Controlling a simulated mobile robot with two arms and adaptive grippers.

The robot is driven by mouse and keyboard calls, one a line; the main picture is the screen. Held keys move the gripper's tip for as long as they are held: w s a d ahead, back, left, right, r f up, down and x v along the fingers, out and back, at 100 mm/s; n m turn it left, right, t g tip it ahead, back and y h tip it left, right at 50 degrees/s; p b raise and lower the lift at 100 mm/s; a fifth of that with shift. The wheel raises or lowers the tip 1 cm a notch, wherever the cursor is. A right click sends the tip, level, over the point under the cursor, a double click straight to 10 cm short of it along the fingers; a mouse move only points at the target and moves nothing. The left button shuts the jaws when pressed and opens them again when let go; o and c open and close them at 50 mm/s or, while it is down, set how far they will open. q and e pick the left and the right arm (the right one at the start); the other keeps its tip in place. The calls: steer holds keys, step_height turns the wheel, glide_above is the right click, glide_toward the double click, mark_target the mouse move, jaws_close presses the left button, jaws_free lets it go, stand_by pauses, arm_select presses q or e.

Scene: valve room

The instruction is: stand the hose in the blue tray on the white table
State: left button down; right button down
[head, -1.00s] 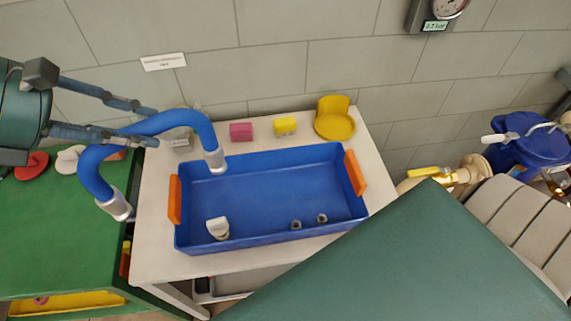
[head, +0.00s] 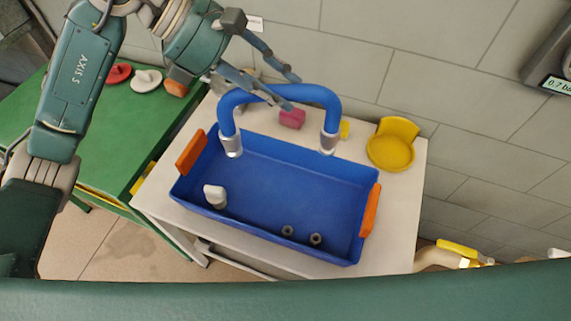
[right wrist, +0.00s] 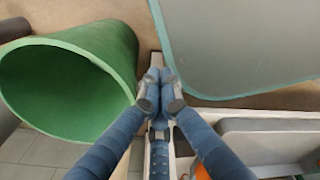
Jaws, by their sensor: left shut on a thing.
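The hose (head: 322,97) is a blue arch with a grey fitting at each end. My left gripper (head: 287,90) is shut on the top of its arch, and both ends point down. The ends appear over the back part of the blue tray (head: 282,179); I cannot tell whether they touch it. The tray has orange handles and stands on the white table (head: 405,205). A white fitting (head: 214,195) and two small grey rings (head: 301,235) lie in it. My right gripper (right wrist: 160,85) is shut and looks empty, away from the tray.
A yellow holder (head: 391,147), a pink block (head: 292,118) and a partly hidden yellow block (head: 345,129) stand behind the tray. A green table (head: 90,150) is at left. The wall is close behind. A green hollow cylinder (right wrist: 70,80) shows in the right wrist view.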

arm_select(q)
step_height(320, 180, down, 17)
steer(key=p, duration=0.2)
steer(key=c, duration=1.7)
jaws_free()
steer(key=shift+f, duration=0.15)
steer(key=o, duration=0.5)
steer(key=shift+r+p, duration=0.2)
steer(key=shift+p, duration=0.1)
